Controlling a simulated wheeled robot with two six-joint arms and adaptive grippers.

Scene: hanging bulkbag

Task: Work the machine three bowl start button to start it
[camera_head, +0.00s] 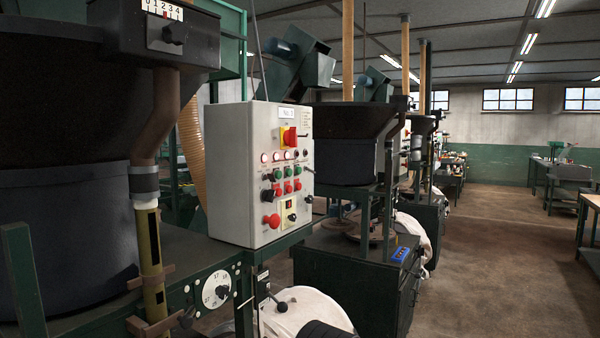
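A light grey control box (265,172) stands on a dark green machine frame left of centre, its button face turned to the right. A small white label plate (286,113) is at its top; its text is too small to read surely. A row of green buttons (287,172) sits above a row of red buttons (288,187). I cannot tell which one is the bowl start button. A red and yellow rotary switch (289,136) is above and a red mushroom button (271,221) is at lower left.
A large dark bowl (70,215) and a brown pipe (155,120) fill the left. A black-knobbed lever (281,306) and white sacking (308,312) are below the box. A similar machine (345,150) stands behind. The brown floor (490,270) at right is open.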

